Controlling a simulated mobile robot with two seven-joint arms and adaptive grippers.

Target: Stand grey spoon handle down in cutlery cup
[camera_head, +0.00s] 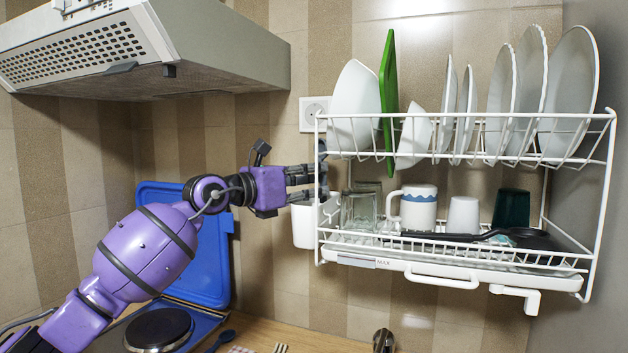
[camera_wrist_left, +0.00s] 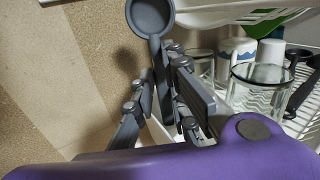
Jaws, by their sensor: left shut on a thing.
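The grey spoon (camera_wrist_left: 150,17) shows in the left wrist view with its round bowl at the top. Its handle runs down between the fingers of my left gripper (camera_wrist_left: 163,90), which is shut on it. In the head view my left gripper (camera_head: 306,184) is at the left end of the dish rack, just above the white cutlery cup (camera_head: 306,228). The cup hangs on the rack's left side. The fingers hide the cup's mouth, so I cannot tell whether the handle tip is inside it. My right gripper is not in view.
The white dish rack (camera_head: 450,266) holds plates and a green board (camera_head: 389,95) above, with glasses, a mug (camera_head: 418,208) and a black ladle (camera_head: 440,236) below. A cooker hood (camera_head: 200,80) overhangs at left.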

